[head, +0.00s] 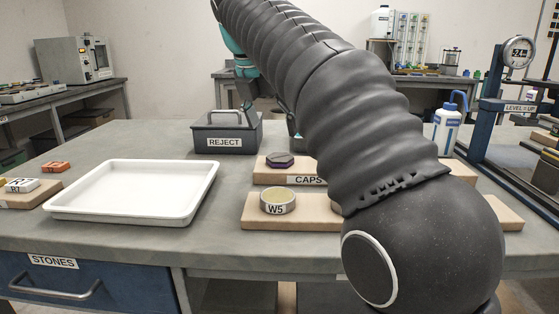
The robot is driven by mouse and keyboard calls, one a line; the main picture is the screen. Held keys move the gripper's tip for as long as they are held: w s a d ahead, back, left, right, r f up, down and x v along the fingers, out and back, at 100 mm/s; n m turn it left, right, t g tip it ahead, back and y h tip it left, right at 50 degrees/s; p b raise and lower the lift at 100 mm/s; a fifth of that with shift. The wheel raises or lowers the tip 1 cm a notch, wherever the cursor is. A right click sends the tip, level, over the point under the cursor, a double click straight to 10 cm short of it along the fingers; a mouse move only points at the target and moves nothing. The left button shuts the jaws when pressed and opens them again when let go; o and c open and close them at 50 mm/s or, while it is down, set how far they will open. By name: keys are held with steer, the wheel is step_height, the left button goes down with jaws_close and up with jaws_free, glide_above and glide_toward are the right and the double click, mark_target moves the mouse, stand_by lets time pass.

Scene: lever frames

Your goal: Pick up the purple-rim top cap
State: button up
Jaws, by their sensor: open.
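A dark hexagonal cap with a purple tint (280,160) lies on the wooden block labelled CAPS (264,177), near its left end. I take it for the purple-rim top cap. My gripper (270,122) is open, above and behind the cap in the picture, near the REJECT bin. It is apart from the cap, and my arm hides part of it. My arm also covers the right part of the CAPS block, so any other caps there are hidden.
A ring labelled W5 (277,202) sits on a front wooden block (252,224). The REJECT bin (226,134) stands behind, and an empty white tray (130,190) is at left. A wash bottle (446,132) and a blue lever frame (487,115) stand at right.

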mark_target(281, 156)
steer(key=shift+b+x, duration=0.6)
steer(key=shift+x, duration=3.1)
steer(key=shift+s+a+f, duration=0.1)
steer(key=shift+a, duration=0.05)
steer(key=c, duration=1.5)
steer(key=shift+r, duration=0.55)
step_height(281, 156, up, 4)
steer(key=shift+f+p, duration=0.15)
steer(key=shift+p, duration=0.55)
steer(key=w+d+r, duration=0.3)
steer(key=d+r, duration=0.3)
steer(key=d, duration=0.5)
steer(key=shift+w+r, duration=0.15)
